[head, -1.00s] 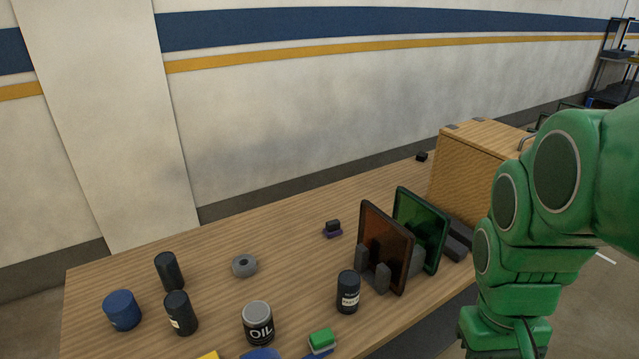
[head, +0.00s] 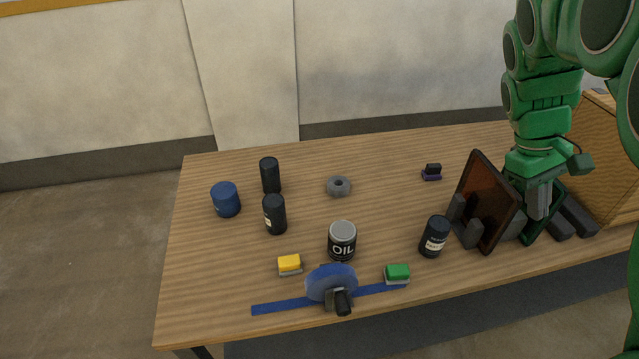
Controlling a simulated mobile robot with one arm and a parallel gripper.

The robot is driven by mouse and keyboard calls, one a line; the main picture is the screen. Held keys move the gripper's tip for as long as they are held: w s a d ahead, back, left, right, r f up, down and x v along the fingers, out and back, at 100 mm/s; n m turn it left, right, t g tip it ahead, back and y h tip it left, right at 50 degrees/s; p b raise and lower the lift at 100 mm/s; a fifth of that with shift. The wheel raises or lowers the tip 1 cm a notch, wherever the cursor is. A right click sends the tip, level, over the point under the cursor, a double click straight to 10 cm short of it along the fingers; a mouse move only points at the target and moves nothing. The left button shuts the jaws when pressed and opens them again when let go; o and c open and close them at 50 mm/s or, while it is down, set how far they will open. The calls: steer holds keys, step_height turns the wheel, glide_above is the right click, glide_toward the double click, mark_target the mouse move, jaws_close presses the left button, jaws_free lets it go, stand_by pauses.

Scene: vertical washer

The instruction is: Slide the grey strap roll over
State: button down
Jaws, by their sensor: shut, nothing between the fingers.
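The grey strap roll (head: 338,192) is a small grey ring with a dark centre hole. It lies flat on the wooden table, behind the oil can and clear of other objects. My gripper (head: 539,212) hangs from the green arm at the right, pointing down in front of the dark green panel. It is well to the right of the roll, with the orange-brown panel between them in the picture. Its fingers are together and hold nothing. I cannot tell whether they touch the green panel.
The oil can (head: 342,242), dark bottles (head: 275,215) and a blue container (head: 226,200) stand near the roll. A blue disc (head: 331,281), yellow block (head: 290,264) and green block (head: 397,273) are in front. The orange-brown panel (head: 484,203) stands right. The table's back middle is free.

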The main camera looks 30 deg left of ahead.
steer(key=w+a+f+n+t+h, duration=0.2)
steer(key=w+a+n, duration=0.3)
steer(key=w+a, duration=0.65)
steer(key=n+t, duration=0.4)
steer(key=n, duration=0.4)
glide_above(331, 186)
steer(key=d, duration=0.5)
step_height(331, 186, down, 12)
steer(key=s+a+f+n+t, duration=0.1)
steer(key=s+a+f+n, duration=0.1)
steer(key=s+a+f, duration=0.3)
steer(key=s+a+f+n, duration=0.2)
steer(key=s+a+f, duration=0.15)
steer(key=a, duration=0.45)
steer(key=shift+a+x, duration=0.1)
steer(key=shift+x, duration=2.65)
steer(key=shift+a+x, duration=0.15)
steer(key=shift+x, duration=2.55)
steer(key=shift+w, duration=0.2)
steer(key=shift+w+d, duration=0.6)
steer(key=shift+w, duration=0.15)
steer(key=w+d, duration=1.3)
steer(key=shift+d, duration=0.1)
